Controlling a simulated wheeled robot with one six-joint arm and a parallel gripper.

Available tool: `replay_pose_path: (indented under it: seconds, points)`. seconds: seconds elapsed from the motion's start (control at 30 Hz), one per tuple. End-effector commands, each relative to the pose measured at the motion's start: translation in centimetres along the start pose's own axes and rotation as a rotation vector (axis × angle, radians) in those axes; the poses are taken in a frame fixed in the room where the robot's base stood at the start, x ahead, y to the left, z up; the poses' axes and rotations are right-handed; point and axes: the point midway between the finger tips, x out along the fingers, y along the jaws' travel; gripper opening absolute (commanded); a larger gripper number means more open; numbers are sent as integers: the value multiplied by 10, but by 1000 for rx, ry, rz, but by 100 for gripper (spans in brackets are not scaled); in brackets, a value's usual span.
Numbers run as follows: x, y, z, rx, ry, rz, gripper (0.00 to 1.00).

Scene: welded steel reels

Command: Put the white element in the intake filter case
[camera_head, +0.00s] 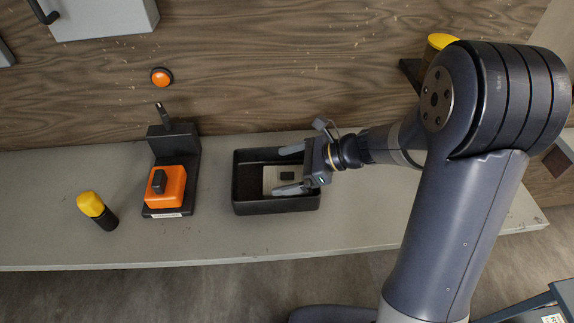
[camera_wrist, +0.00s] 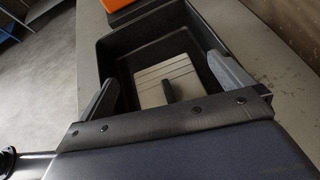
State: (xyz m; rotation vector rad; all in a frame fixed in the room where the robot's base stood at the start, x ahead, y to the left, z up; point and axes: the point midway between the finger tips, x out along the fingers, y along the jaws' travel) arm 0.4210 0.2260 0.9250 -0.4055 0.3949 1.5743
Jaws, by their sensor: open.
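The white element (camera_head: 270,178) is a pale, ribbed flat block with a small dark handle. It lies inside a black open tray (camera_head: 276,207) on the bench. In the wrist view the element (camera_wrist: 150,72) shows on the tray floor between my fingers. My gripper (camera_head: 276,171) is open, reaching in from the right, with a finger on either side of the element; contact cannot be told. An orange block with a black knob (camera_head: 166,190) sits on a black stand (camera_head: 178,146) to the left. I cannot tell for certain which thing is the intake filter case.
An orange button (camera_head: 161,77) is on the wood wall behind. A grey box (camera_head: 100,15) hangs at upper left. The bench between the stand and the tray is clear.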

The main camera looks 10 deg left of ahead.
Motion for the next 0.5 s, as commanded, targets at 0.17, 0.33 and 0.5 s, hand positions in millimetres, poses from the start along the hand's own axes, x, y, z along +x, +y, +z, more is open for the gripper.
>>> replay_pose_path:
  seconds: [0.17,0.33,0.5]
  points:
    - [-37,-1,2,2,-2,-6,100]
    - [-76,-2,3,-2,-5,-8,100]
    - [-106,-1,4,-2,-6,-5,100]
